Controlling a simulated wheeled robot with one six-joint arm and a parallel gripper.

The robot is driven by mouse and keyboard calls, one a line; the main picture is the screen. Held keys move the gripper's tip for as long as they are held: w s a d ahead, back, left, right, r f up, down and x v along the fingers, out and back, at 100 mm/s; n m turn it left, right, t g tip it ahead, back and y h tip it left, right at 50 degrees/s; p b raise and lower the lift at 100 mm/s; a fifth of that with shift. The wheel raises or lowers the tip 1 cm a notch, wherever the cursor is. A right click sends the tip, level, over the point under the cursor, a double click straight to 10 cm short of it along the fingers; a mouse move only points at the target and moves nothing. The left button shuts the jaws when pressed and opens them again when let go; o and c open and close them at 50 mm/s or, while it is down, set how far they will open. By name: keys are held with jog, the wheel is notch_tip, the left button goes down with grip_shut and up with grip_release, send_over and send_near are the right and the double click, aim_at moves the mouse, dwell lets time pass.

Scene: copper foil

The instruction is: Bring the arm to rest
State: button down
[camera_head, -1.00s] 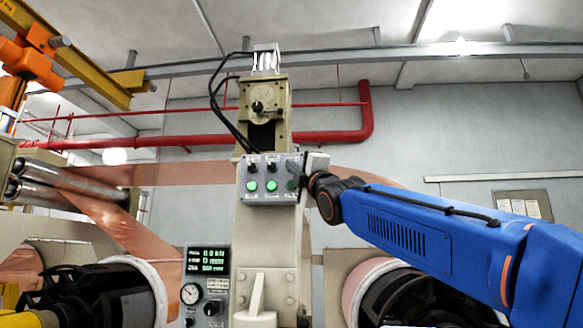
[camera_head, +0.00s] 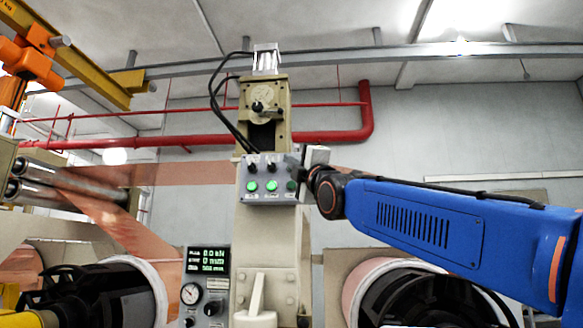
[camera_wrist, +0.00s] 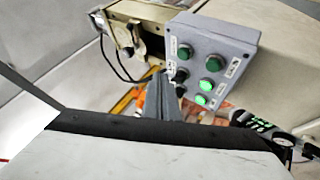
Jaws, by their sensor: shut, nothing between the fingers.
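My gripper (camera_head: 296,163) is at the right edge of a grey control box (camera_head: 268,198) in the head view, at the end of my blue arm. In the wrist view its dark fingers (camera_wrist: 166,98) are together and hold nothing. They point at the box (camera_wrist: 220,40) and overlap its lower left edge in the picture. I cannot tell whether they touch it. The box has black switches and green buttons (camera_head: 271,185), some brightly lit. The fingers hide part of the box's upper right in the head view.
The box is fixed to a beige machine column (camera_head: 262,235). A gauge and display panel (camera_head: 208,262) stands left of it. Copper foil (camera_head: 120,225) runs from rollers (camera_head: 75,180) on the left. A red pipe (camera_head: 366,110) crosses the back wall.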

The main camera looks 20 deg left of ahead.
jog(key=shift+s+d, duration=0.2)
jog(key=shift+s, duration=0.5)
jog(key=w+d+f+m+g+h, duration=0.3)
jog(key=d+f+m+h, duration=0.9)
jog(key=d+f, duration=1.6)
jog(key=s+d+f+m+g+h, duration=0.15)
jog(key=s+d+f+m, duration=0.25)
jog(key=d+f, duration=0.45)
jog(key=s+d+f+m+g+h, duration=0.15)
jog(key=s+d+f+m, duration=0.35)
jog(key=f, duration=0.6)
jog(key=s+d+f+m+g+h, duration=0.1)
jog(key=s+d+f+m, duration=0.3)
jog(key=s+f, duration=0.7)
jog(key=s+d+f+m+g+h, duration=0.2)
jog(key=s+d+f, duration=0.6)
jog(key=f, duration=0.8)
jog(key=s+m+g, duration=0.2)
jog(key=s, duration=0.1)
jog(key=shift+d+f+g, duration=0.2)
jog(key=shift+f+g, duration=0.1)
